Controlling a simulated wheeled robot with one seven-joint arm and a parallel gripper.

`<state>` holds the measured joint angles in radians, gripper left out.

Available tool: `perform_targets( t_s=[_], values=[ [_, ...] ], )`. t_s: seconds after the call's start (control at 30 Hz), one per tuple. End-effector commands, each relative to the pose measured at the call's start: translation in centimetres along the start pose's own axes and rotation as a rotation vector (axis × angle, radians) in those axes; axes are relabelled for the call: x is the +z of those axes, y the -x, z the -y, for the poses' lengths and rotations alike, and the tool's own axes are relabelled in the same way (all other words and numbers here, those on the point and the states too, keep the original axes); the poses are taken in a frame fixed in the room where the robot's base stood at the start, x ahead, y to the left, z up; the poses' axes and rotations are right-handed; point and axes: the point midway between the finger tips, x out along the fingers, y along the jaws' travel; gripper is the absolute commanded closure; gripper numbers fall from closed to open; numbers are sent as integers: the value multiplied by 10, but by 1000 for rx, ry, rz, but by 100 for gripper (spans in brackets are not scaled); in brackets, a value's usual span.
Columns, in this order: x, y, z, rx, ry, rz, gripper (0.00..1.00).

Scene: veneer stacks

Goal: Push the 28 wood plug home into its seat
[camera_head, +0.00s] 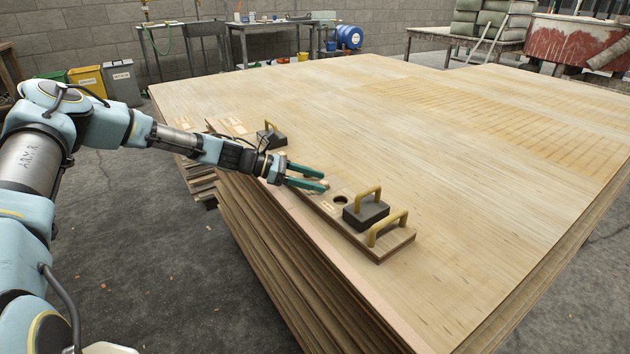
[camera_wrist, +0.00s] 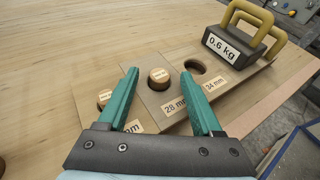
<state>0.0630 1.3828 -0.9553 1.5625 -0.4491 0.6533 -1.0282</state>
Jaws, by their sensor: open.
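The 28 wood plug (camera_wrist: 159,79) is a short, pale round plug with a small label on its top. In the wrist view it stands proud of the wooden board (camera_wrist: 150,99), behind the "28 mm" label (camera_wrist: 175,106). My gripper (camera_wrist: 159,74) is open, its two green fingers apart, with the plug showing between and beyond the tips. I cannot tell whether they touch it. In the head view my gripper (camera_head: 323,181) is low over the board (camera_head: 395,247), left of the dark hole. The plug's lower part and seat are hidden.
An empty dark hole (camera_wrist: 196,66) lies by the "34 mm" label (camera_wrist: 215,84). Another plug (camera_wrist: 104,97) sits at left. A "0.6 kg" weight (camera_wrist: 234,45) with a yellow handle stands on the board. Another dark weight (camera_head: 271,138) is behind my gripper. The veneer sheet (camera_head: 440,180) beyond is clear.

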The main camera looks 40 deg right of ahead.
Motion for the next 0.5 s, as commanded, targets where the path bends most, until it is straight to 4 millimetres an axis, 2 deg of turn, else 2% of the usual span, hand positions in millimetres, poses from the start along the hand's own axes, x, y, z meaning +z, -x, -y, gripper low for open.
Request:
perform_targets(
  t_s=[0.5],
  values=[
    [0, 89, -1, 2, -1, -2, 33]
  ],
)
